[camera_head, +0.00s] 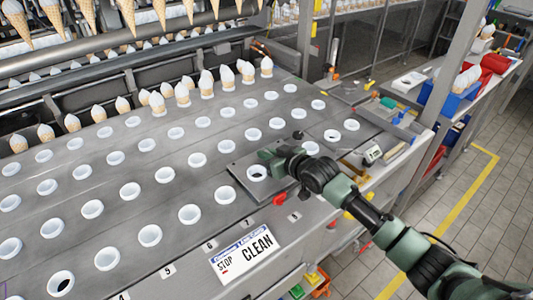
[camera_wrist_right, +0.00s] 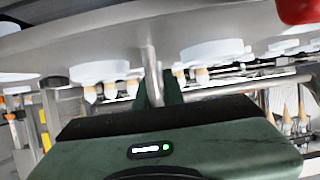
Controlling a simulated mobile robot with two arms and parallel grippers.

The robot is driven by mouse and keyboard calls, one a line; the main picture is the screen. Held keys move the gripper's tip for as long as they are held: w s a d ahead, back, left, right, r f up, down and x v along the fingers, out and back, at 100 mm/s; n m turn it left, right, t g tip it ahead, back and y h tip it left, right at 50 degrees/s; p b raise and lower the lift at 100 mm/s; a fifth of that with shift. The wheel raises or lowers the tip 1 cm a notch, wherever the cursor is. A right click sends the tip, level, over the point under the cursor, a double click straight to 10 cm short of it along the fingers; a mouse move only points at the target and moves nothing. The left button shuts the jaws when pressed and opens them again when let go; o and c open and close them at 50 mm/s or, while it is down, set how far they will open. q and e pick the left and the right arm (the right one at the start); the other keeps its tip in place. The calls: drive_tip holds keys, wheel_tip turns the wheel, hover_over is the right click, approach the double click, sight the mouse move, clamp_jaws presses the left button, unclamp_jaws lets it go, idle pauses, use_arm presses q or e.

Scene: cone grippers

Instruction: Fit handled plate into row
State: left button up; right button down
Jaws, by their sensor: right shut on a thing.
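The handled plate (camera_head: 264,193) is a grey metal square with a white-rimmed hole in it. In the head view it lies at or just above the conveyor surface, in the row nearest the front edge; I cannot tell whether it is seated flush. My right gripper (camera_head: 268,157) is at the plate's far right part and shut on its handle, which the gripper mostly hides. In the wrist view, the right gripper (camera_wrist_right: 158,92) closes around a thin metal rod (camera_wrist_right: 151,72). My left gripper is in neither view.
The conveyor (camera_head: 150,195) has rows of white-rimmed holes. Several wrapped cones (camera_head: 183,95) stand at its far side. A white CLEAN sign (camera_head: 244,253) is on the front edge. A side bench with a blue bin (camera_head: 440,100) stands right; the tiled floor there is clear.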

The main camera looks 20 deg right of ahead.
drive_tip(key=shift+r+p, duration=0.25)
drive_tip(key=shift+p, duration=0.25)
idle(1.2)
drive_tip(key=shift+f+b, duration=0.6)
drive_tip(key=shift+f, duration=0.4)
drive_tip(key=c, duration=1.5)
unclamp_jaws()
drive_tip(key=shift+o, duration=0.2)
drive_tip(key=shift+s+f, duration=0.15)
drive_tip(key=shift+f, duration=0.15)
drive_tip(key=b+v, duration=0.1)
drive_tip(key=v, duration=0.5)
drive_tip(key=shift+s+d+r, duration=0.15)
drive_tip(key=shift+s+r, duration=0.1)
drive_tip(key=shift+s, duration=0.05)
drive_tip(key=shift+s+d+r, duration=0.1)
drive_tip(key=shift+s+r, duration=0.2)
drive_tip(key=shift+s, duration=0.1)
